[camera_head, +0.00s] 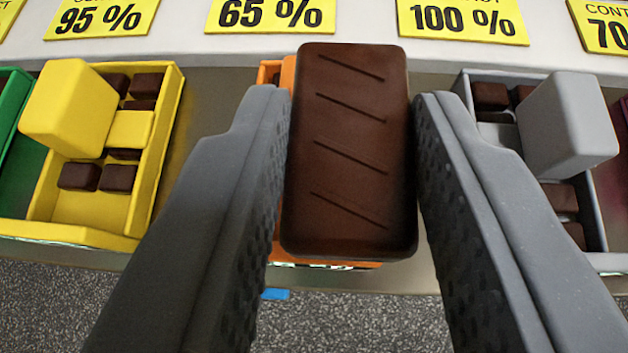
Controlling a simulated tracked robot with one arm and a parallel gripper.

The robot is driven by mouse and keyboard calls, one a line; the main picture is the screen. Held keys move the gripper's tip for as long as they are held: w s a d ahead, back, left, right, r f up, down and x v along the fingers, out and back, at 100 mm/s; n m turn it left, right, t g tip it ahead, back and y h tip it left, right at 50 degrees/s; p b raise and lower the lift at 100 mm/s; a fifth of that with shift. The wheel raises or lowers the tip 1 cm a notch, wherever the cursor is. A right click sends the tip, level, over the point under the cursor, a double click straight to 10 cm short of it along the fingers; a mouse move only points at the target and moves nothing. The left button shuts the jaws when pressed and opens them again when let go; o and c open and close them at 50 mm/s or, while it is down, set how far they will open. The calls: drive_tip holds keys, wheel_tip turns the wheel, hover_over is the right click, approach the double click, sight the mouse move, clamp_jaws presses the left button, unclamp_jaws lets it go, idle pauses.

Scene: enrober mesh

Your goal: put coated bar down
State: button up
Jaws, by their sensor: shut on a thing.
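A dark brown coated bar (347,150) with several slanted grooves on its top fills the middle of the view. My gripper (350,130) is shut on it, one grey finger on each side. Behind the bar is an orange box (272,72), mostly hidden by it. I cannot tell how high the bar is above that box, or whether the two touch.
A yellow box (90,236) with brown pieces and a yellow block (72,110) stands left. A grey box (590,205) with brown pieces and a grey block (567,125) stands right. A green box (12,95) is at the far left. Yellow percentage labels (270,14) line the back.

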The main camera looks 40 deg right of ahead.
wheel_tip(320, 180, down, 2)
drive_tip(key=shift+f, duration=0.1)
drive_tip(key=o, duration=0.7)
drive_tip(key=shift+o, duration=0.2)
drive_tip(key=v, duration=1.2)
